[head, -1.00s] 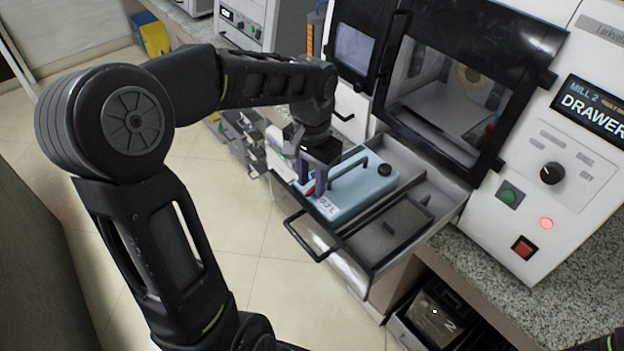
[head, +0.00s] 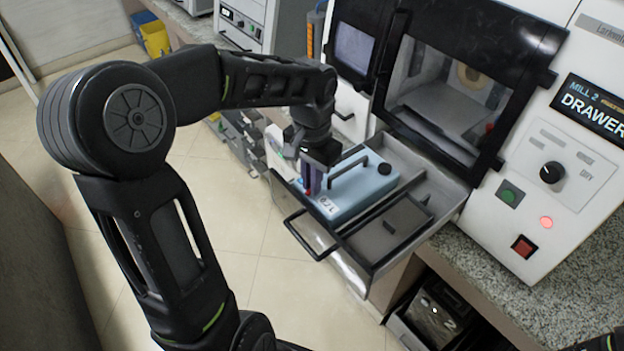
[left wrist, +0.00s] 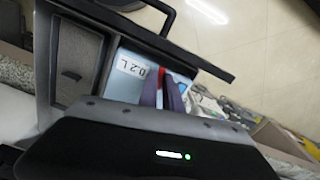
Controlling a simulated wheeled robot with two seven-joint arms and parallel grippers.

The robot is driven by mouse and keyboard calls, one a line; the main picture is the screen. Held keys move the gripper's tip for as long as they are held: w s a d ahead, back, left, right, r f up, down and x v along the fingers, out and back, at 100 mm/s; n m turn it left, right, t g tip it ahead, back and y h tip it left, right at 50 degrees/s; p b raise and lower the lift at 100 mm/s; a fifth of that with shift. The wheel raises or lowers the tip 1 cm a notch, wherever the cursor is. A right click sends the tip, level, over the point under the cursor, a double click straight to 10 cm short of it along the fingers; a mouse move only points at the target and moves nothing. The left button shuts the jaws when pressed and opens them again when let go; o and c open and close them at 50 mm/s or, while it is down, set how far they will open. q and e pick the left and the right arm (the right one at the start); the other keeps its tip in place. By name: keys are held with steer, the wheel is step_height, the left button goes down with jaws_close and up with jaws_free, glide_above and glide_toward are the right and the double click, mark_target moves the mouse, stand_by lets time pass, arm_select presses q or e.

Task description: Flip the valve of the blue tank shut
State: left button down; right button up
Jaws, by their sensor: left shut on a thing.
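The blue tank (head: 365,192) sits in the pulled-out drawer, with a dark handle on top, a dark cap and a "0.2 L" label. Part of it also shows in the left wrist view (left wrist: 122,80). My left gripper (head: 312,187) points down at the tank's near left end. Its purple fingers (left wrist: 162,93) are shut on the small red valve (left wrist: 184,77), which they largely hide. I cannot make out the valve lever's exact angle. My right gripper is out of view.
The open drawer (head: 345,262) has a bar handle at its front and a lidded compartment beside the tank. The mill's dark-framed window (head: 455,90) stands behind it. Buttons and a knob (head: 551,172) are at right. Open floor lies left of the drawer.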

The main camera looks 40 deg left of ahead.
arm_select(q)
steer(key=m, duration=0.2)
steer(key=shift+a+m, duration=0.2)
steer(key=shift+m, duration=0.2)
steer(key=c, duration=1.5)
jaws_free()
steer(key=shift+r, duration=3.95)
